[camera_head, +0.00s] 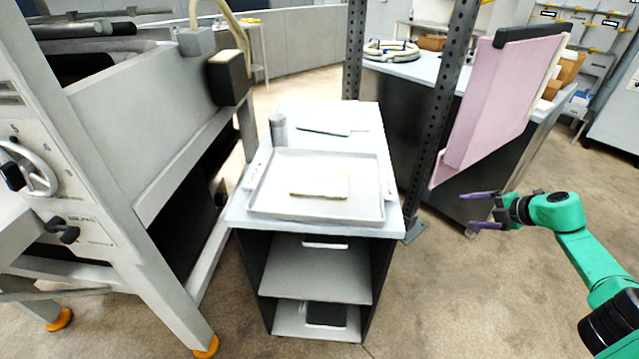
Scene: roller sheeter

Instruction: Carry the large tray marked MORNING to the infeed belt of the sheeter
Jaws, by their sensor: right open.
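A large shallow light-grey tray (270,203) lies flat on top of a grey cart (318,233) in the middle of the view. A pale flat slab (320,187) lies in it. I cannot read any MORNING mark on the tray. The sheeter (140,120) is the big grey machine at the left, with a handwheel (30,167) on its side panel; I cannot tell which part is its infeed belt. My right gripper (472,210) has purple fingers, is open and empty, and is to the right of the cart, apart from the tray. My left gripper is not in view.
A grey cylinder (278,131) and a flat pale item (330,126) stand behind the tray. A perforated dark post (437,120) rises right of the cart, beside a pink upright panel (495,100). A workbench (425,72) is behind.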

